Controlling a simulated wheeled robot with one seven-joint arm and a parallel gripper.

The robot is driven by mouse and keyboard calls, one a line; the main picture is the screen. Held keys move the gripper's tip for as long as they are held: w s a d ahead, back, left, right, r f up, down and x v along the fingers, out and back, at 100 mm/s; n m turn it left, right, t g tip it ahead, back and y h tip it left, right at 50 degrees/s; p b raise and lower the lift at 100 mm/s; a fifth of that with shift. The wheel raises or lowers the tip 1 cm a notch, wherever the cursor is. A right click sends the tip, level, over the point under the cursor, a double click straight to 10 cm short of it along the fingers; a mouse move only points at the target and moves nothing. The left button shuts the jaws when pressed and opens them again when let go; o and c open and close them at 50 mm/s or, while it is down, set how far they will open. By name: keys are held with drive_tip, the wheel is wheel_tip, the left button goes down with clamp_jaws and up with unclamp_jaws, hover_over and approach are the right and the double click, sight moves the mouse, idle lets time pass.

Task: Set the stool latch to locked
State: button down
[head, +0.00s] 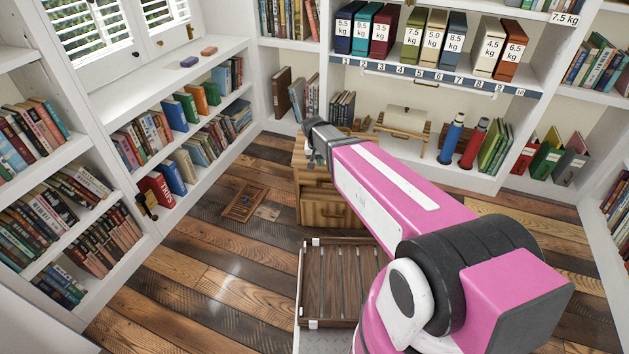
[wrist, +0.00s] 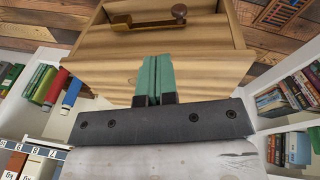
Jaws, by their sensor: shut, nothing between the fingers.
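The wooden stool (head: 335,212) stands on the floor in the middle of the head view, with a box-like striped body. In the wrist view its pale wooden face (wrist: 200,65) fills the upper middle. A dark brown bar with a round knob, seemingly the latch (wrist: 150,22), lies across it near the top of that view. I cannot tell its setting. My gripper (wrist: 156,78) has its green fingertips together and empty, over the pale wood and apart from the bar in the picture. In the head view my gripper (head: 318,137) is at the stool's top and partly hides it.
A slatted wooden tray (head: 312,285) is in front of the stool. A small wooden frame (head: 245,202) lies on the floor to the left. Bookcases line the walls. A blue bottle (head: 452,138) and a red bottle (head: 474,143) stand at the back right. Left floor is mostly clear.

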drive_tip(key=w+a, duration=0.1)
drive_tip(key=a, duration=0.2)
approach(318, 183)
drive_tip(key=x, duration=0.7)
drive_tip(key=shift+d+f, duration=0.2)
drive_tip(key=shift+f, duration=0.05)
